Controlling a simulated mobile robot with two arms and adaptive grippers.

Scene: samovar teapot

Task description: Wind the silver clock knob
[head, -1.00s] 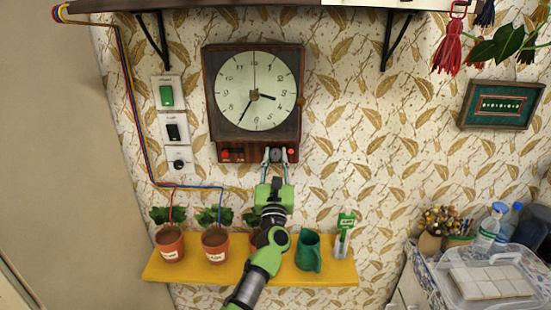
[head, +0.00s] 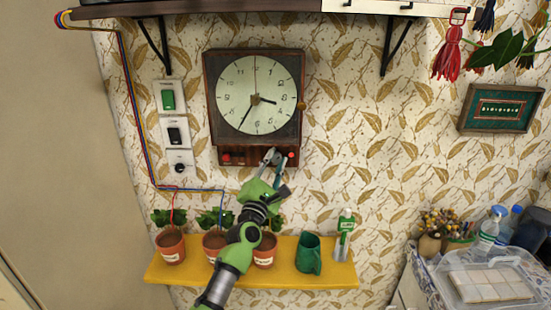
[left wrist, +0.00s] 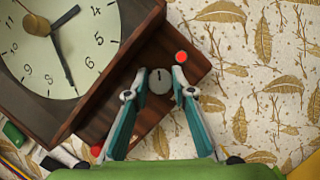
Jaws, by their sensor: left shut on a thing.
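The wall clock (head: 257,97) has a dark wooden case and a pale dial. On its lower panel sits a round silver knob (left wrist: 159,81) with a dark mark, between two red buttons. My left gripper (head: 276,157) is at this panel in the head view, mostly covering the knob. In the left wrist view the fingers of my left gripper (left wrist: 160,77) stand either side of the knob, shut on it. The clock looks tilted in that view. My right gripper is not in view.
A yellow shelf (head: 335,275) below holds potted plants, a green jug (head: 308,254) and a green-and-white tube (head: 345,235). Wall switches (head: 167,97) are left of the clock. The wall to its right is mostly bare.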

